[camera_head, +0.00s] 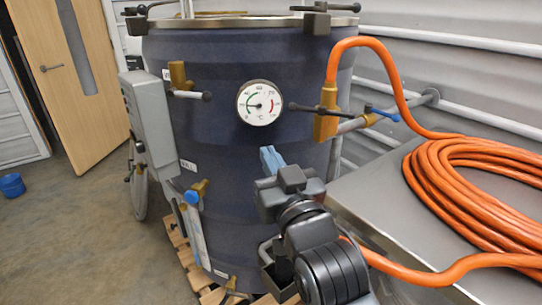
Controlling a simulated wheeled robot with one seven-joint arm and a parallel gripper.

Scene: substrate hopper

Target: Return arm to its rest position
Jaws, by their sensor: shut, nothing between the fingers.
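My gripper (270,160) is in the lower middle of the head view, at the end of my dark grey arm. Its pale blue fingers are shut with nothing between them. They point up and away, in front of the dark blue cylindrical vessel (240,75). I cannot tell the exact gap between the fingertips and the vessel wall. My wrist and forearm come in from the bottom edge and hide part of the vessel's lower right side.
An orange hose (480,175) lies coiled on a steel table (370,200) at right and joins a brass valve (326,112). A round gauge (260,103) and grey box (150,115) are on the vessel, which stands on a wooden pallet (212,297). Floor at left is mostly clear.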

